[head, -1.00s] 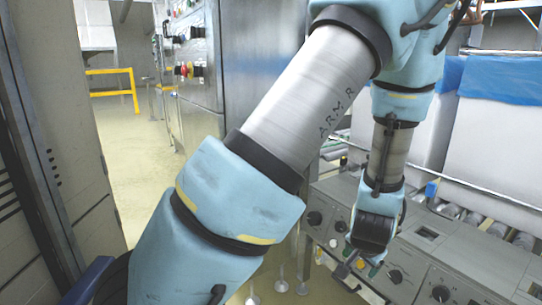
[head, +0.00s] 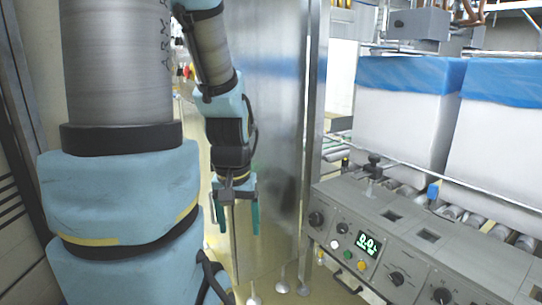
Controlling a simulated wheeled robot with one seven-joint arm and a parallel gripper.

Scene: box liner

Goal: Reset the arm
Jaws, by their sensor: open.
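My gripper (head: 237,218) hangs pointing down in the head view, in front of the tall steel cabinet and left of the control panel. Its two green fingers are apart and nothing is between them. My arm fills the left of the view. The grey control panel (head: 455,268) stands at the lower right with black knobs, coloured buttons and a lit green display (head: 368,243). My gripper is apart from the panel.
White boxes with blue liners (head: 405,105) stand on a roller conveyor (head: 480,225) behind the panel, with a metal rail (head: 455,178) along it. A steel cabinet (head: 275,130) stands behind my gripper. A strip of floor shows below it.

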